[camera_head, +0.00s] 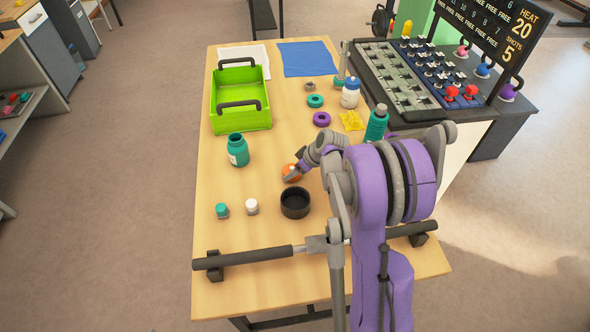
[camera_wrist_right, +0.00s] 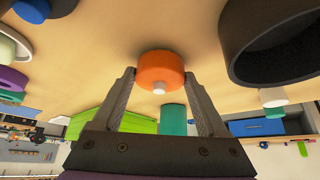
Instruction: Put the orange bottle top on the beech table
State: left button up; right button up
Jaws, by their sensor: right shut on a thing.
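The orange bottle top (camera_head: 290,169) is at the middle of the beech table (camera_head: 222,288), partly hidden by my right gripper (camera_head: 292,173). In the right wrist view the orange bottle top (camera_wrist_right: 160,68) sits between the two fingertips, with a small white nub on its near face. My right gripper (camera_wrist_right: 160,74) is shut on it. The top is at or very close to the tabletop; I cannot tell whether it touches. My left gripper is not in view.
A black ring-shaped dish (camera_head: 295,203) stands just in front of the orange top. A teal jar (camera_head: 238,150), a white cap (camera_head: 252,206) and a teal cap (camera_head: 222,210) stand to the left. A green crate (camera_head: 240,119) is behind. The table's front left is clear near a dark bar (camera_head: 245,258).

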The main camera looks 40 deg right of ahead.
jog(key=shift+f, duration=0.3)
jog(key=o, duration=1.4)
jog(key=shift+c, duration=0.2)
jog(key=shift+o, duration=0.5)
jog(key=shift+r, duration=0.2)
jog(key=v, duration=1.2)
jog(key=s+a+m, duration=0.1)
jog(key=s+a, duration=0.3)
jog(key=a, duration=0.4)
jog(key=s+a+m+h, duration=0.1)
jog(key=s+a, duration=0.4)
jog(key=a, duration=0.3)
jog(key=s+a+m, duration=0.1)
jog(key=s+a, duration=0.4)
jog(key=a, duration=0.2)
jog(key=shift+a+r+g+h+p, duration=0.1)
jog(key=shift+a+g+h+p, duration=0.2)
jog(key=shift+a+p, duration=0.1)
jog(key=shift+s+a, duration=0.25)
jog(key=shift+s, duration=0.05)
